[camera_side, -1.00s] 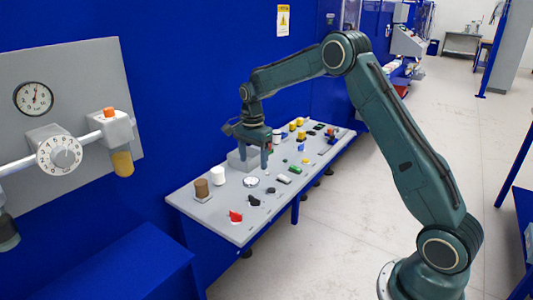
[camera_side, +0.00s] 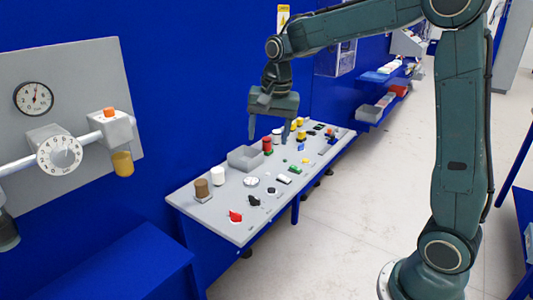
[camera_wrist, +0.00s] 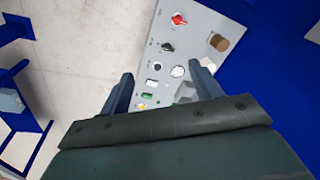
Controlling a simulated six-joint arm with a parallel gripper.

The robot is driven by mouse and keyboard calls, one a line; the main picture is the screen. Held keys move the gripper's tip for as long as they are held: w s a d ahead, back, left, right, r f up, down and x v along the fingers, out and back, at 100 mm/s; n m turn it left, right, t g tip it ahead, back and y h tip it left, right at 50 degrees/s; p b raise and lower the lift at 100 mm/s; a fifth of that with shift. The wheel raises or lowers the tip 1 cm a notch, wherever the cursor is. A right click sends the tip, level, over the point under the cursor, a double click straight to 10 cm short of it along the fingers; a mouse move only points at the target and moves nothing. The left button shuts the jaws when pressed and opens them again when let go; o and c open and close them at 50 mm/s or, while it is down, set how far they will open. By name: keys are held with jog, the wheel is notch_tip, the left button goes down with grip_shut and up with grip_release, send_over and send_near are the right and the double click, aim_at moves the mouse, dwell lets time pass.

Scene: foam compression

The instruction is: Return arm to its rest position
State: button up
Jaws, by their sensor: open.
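My gripper (camera_side: 268,135) is open and empty in the side view, its two fingers pointing down above the grey panel table (camera_side: 224,206).
A red knob (camera_side: 235,216), a black knob (camera_side: 253,200) and several buttons cover the panel. A blue wall with a gauge (camera_side: 34,98) and a dial (camera_side: 59,155) stands behind on the left. Open floor (camera_side: 345,220) lies to the right of the table.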

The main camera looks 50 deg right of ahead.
jog(key=s+a+n+t, duration=0.1)
jog(key=s+n, duration=0.3)
jog(key=s, duration=0.4)
jog(key=s+a+r+n+t, duration=0.1)
jog(key=s+a+n, duration=0.2)
jog(key=s, duration=0.5)
jog(key=s+a+r+n+t, duration=0.1)
jog(key=s+n, duration=0.3)
jog(key=s, duration=0.4)
jog(key=shift+a+r+n+t, duration=0.15)
jog(key=shift+a+n+t, duration=0.15)
jog(key=shift+a, duration=0.6)
